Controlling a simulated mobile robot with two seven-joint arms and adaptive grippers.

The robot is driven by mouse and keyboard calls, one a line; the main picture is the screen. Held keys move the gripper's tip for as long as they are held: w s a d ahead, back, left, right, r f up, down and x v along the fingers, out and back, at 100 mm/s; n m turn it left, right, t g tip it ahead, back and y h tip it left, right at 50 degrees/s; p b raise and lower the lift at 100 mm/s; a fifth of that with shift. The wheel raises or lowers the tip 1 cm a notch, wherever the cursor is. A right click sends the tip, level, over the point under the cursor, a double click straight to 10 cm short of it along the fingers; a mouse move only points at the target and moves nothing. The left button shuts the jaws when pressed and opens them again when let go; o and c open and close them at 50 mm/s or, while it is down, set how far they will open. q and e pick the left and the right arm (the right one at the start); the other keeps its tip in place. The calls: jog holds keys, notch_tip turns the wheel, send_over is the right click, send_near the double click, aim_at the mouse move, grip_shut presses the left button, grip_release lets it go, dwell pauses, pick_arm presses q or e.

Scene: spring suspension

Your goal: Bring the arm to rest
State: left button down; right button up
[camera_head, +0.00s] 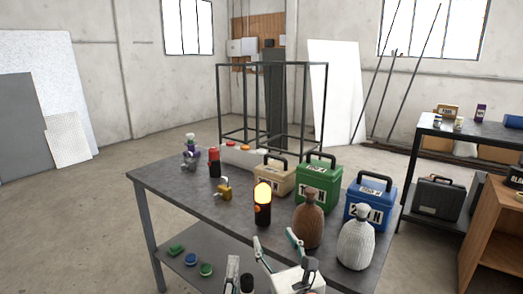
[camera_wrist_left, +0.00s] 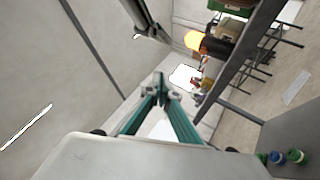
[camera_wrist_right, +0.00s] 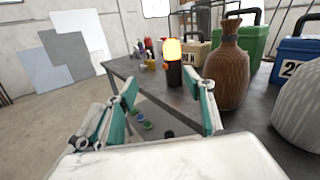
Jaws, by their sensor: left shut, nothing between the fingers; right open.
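My left gripper (camera_wrist_left: 161,82) is shut and empty, its teal fingers meeting at the tips in the left wrist view. In the head view only a small part of it shows at the bottom, left of the other gripper. My right gripper (camera_wrist_right: 168,95) is open and empty in its wrist view. In the head view the right gripper (camera_head: 277,242) is at the near edge of the dark workbench (camera_head: 165,182). A lit orange lamp (camera_head: 262,203) and a brown bottle (camera_head: 308,227) stand on the bench just beyond it.
A white ribbed bottle (camera_head: 356,240), beige case (camera_head: 274,176), green case (camera_head: 318,180) and blue case (camera_head: 370,194) crowd the bench's right side. Green and blue discs (camera_head: 191,259) lie on its lower shelf. Another bench (camera_head: 425,150) stands right. Floor at left is clear.

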pick_arm(q)
jog(key=s+f+m+g+h, duration=0.65)
jog(key=s+f+m, duration=0.25)
jog(key=f+m, duration=0.55)
jog(key=s+a+f+m+g+y, duration=0.5)
jog(key=s+a+f+m+g, duration=0.2)
jog(key=s+a+f, duration=0.6)
notch_tip(320, 180, down, 3)
jog(key=shift+s+r+m+p, duration=0.1)
jog(key=shift+s+m+p, duration=0.3)
jog(key=shift+s, duration=0.6)
pick_arm(e)
jog(key=s+d+f+m+g, duration=0.2)
jog(key=s+d+f+m, duration=0.3)
jog(key=s+f+m, duration=0.4)
jog(key=s+d+f+m+g+h, duration=0.1)
jog(key=s+d+f+m, duration=0.5)
jog(key=f+m, duration=0.8)
jog(key=s+d+f+m+g+h, duration=0.1)
jog(key=s+d+f+m+g, duration=0.3)
jog(key=s+f+m, duration=0.8)
jog(key=shift+s+d+m, duration=0.4)
jog(key=shift+s+d, duration=0.05)
jog(key=shift+d, duration=0.5)
